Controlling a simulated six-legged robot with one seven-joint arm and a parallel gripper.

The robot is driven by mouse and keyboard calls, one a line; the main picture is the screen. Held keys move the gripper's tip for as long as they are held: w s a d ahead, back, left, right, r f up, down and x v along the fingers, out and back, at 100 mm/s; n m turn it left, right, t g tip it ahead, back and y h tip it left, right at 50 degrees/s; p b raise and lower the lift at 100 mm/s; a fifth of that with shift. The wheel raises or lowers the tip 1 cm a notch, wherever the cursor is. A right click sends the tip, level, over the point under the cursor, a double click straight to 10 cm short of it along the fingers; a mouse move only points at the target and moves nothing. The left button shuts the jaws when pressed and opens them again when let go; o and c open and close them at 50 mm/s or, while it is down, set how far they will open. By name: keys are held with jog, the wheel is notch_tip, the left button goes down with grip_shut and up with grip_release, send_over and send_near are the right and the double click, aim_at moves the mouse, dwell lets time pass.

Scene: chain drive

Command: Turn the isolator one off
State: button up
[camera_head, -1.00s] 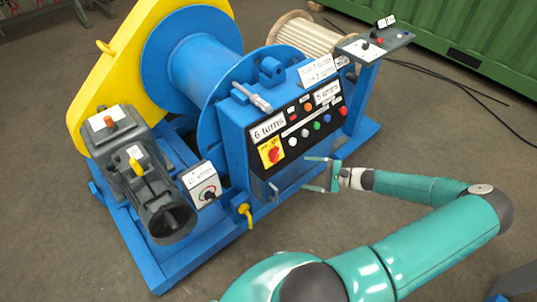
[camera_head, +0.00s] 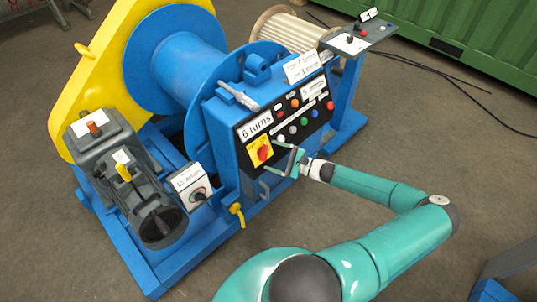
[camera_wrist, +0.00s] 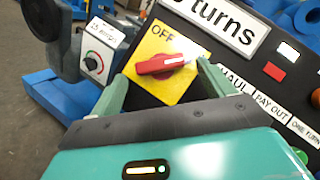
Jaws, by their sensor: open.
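The isolator is a red rotary handle (camera_wrist: 160,66) on a yellow plate (camera_wrist: 178,92) marked OFF at its top left in the wrist view. The handle lies roughly crosswise in that view, with a pale mark at its right end. In the head view the red handle (camera_head: 264,153) sits at the left end of the black control panel, under the "6 turns" label. My gripper (camera_head: 272,156) is open in front of the plate. In the wrist view its fingers (camera_wrist: 163,76) stand on either side of the handle. I cannot tell whether they touch it.
Coloured buttons (camera_head: 303,121) and labels lie right of the isolator on the panel. A small box with a dial (camera_head: 193,187) and a grey motor (camera_head: 140,190) stand left. A yellow lever (camera_head: 237,211) juts out below. The floor in front is clear.

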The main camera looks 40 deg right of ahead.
aim_at(264, 153)
jog(key=shift+x, duration=1.3)
jog(key=c, duration=1)
